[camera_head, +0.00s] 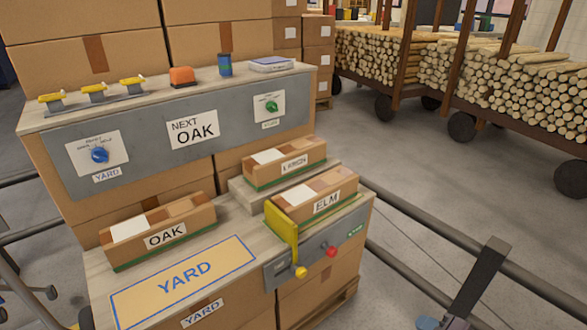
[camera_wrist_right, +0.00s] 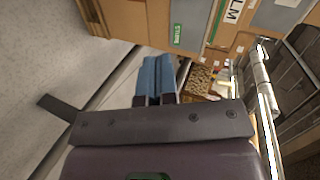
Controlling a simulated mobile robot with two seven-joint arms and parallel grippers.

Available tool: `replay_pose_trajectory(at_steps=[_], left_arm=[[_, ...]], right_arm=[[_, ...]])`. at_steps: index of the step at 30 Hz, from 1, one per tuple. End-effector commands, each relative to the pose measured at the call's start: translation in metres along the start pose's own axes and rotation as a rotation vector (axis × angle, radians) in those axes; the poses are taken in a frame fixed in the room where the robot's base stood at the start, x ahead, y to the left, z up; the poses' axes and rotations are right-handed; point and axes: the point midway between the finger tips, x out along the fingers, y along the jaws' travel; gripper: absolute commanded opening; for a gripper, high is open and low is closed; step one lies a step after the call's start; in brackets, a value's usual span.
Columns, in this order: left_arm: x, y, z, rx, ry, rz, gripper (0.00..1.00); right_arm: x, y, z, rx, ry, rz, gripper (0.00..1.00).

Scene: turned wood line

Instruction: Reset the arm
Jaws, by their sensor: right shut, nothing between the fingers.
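My right gripper (camera_head: 430,322) shows at the bottom right edge of the head view, partly cut off, in front of the bench and apart from it. In the right wrist view its blue fingers (camera_wrist_right: 157,77) are together with nothing between them. My left gripper does not clearly show. The bench carries an OAK box (camera_head: 160,230) at the left, an ELM box (camera_head: 325,207) at the right by a yellow bracket (camera_head: 283,228), and another labelled box (camera_head: 285,162) behind on a raised block. A flat YARD panel (camera_head: 182,283) lies at the front left.
A grey rail (camera_head: 430,234) runs right of the bench. Log carts (camera_head: 500,85) stand beyond open floor (camera_head: 430,165).

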Motion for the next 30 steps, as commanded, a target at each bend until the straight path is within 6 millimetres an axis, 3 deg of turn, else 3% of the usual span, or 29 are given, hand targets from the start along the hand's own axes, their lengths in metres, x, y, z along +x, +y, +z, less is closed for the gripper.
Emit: replay_pose_trajectory(at_steps=[4, 14, 21, 30], left_arm=[[-0.001, 0.000, 0.002, 0.000, -0.006, 0.000, 0.60], [-0.003, 0.000, 0.010, 0.000, -0.023, 0.000, 0.60], [-0.004, 0.000, 0.011, 0.000, -0.027, 0.000, 0.60], [-0.004, 0.000, 0.010, 0.001, -0.023, 0.000, 0.60]], right_arm=[[-0.016, 0.001, -0.027, -0.066, 0.005, 0.038, 0.00], [-0.062, 0.043, 0.032, -0.356, -0.027, 0.195, 0.00], [-0.119, 0.068, 0.087, -0.686, -0.074, 0.330, 0.00], [-0.198, 0.063, 0.152, -1.152, -0.143, 0.452, 0.00]])
